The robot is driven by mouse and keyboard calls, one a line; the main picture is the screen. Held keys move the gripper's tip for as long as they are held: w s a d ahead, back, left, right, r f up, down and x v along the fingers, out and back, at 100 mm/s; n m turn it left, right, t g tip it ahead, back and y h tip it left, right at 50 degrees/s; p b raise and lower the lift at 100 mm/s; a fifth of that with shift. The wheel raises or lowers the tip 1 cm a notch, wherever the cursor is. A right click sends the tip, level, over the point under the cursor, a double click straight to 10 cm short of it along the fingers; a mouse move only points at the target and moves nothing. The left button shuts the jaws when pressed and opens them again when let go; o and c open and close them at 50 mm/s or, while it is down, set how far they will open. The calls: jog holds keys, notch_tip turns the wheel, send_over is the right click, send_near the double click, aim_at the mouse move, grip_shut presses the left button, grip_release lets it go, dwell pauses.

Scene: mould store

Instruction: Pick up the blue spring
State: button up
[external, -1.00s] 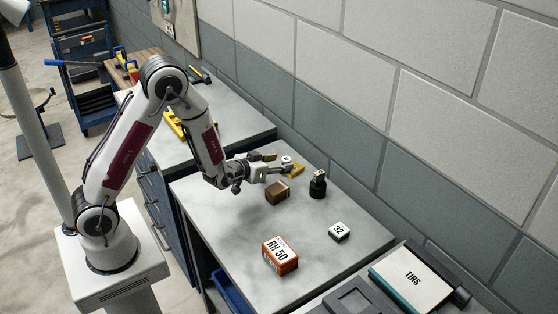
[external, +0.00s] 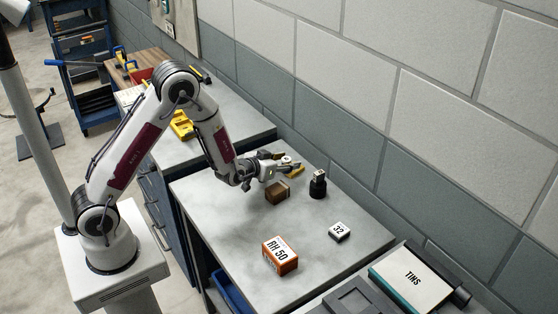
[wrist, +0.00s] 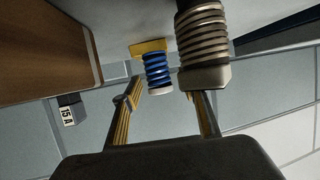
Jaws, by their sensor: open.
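The blue spring (wrist: 158,72) shows in the wrist view as blue coils with a white end cap, by a yellow piece (wrist: 148,47). My gripper (wrist: 165,98) is open, its fingers apart on either side of the spring's line. The spring lies just beyond the fingertips, nearer the left finger, and contact cannot be told. In the external view my gripper (external: 285,164) is low over the bench, by a small white top (external: 286,159) that looks like the spring's cap; the blue coils are hidden there.
A ribbed metal piece (wrist: 204,48) stands close right of the spring in the wrist view. A brown block (external: 278,192) is near my gripper; a black piece (external: 318,187) stands to its right. The wall is behind.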

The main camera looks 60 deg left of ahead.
aim_at(287, 159)
grip_shut()
jog(key=shift+r, duration=0.2)
jog(key=shift+r, duration=4.85)
